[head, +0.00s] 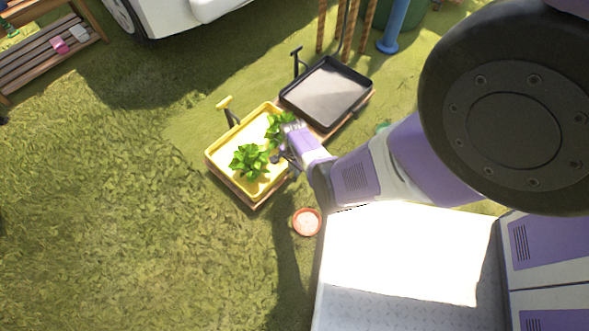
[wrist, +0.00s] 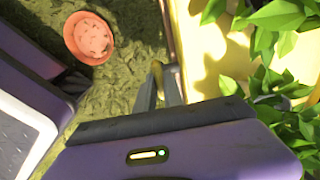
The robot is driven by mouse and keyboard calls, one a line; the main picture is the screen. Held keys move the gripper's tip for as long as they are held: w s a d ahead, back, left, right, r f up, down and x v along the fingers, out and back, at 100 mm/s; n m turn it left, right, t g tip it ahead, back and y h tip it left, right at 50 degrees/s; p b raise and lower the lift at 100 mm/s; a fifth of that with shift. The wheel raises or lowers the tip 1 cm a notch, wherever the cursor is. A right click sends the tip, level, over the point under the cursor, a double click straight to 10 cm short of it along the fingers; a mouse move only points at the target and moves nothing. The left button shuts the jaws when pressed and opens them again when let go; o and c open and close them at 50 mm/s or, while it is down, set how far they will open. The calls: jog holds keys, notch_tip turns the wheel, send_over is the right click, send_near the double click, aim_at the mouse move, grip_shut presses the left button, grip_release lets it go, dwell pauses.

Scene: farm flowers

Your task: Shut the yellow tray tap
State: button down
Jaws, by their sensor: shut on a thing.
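The yellow tray (head: 250,130) stands on a wooden base in the head view, with leafy green plants (head: 249,161) in it. A dark post with a yellow top (head: 224,102) rises at its far left side. My gripper (head: 283,155) is at the tray's right edge, partly hidden by my arm in the head view. In the wrist view, my gripper (wrist: 158,88) is shut on a small upright yellow piece (wrist: 157,74) beside the tray's side wall (wrist: 172,35). It looks like the tap's lever; its lower end is hidden by the fingers.
A dark grey tray (head: 325,92) with a black post (head: 296,62) stands just behind to the right. A small round terracotta dish (head: 307,222) lies on the grass in front; it also shows in the wrist view (wrist: 88,38). Open grass lies to the left.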

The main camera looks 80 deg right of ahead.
jog(key=c, duration=1.5)
grip_release()
jog(key=shift+o, duration=0.2)
notch_tip(320, 180, up, 8)
jog(key=p, duration=0.5)
jog(key=shift+f, duration=0.1)
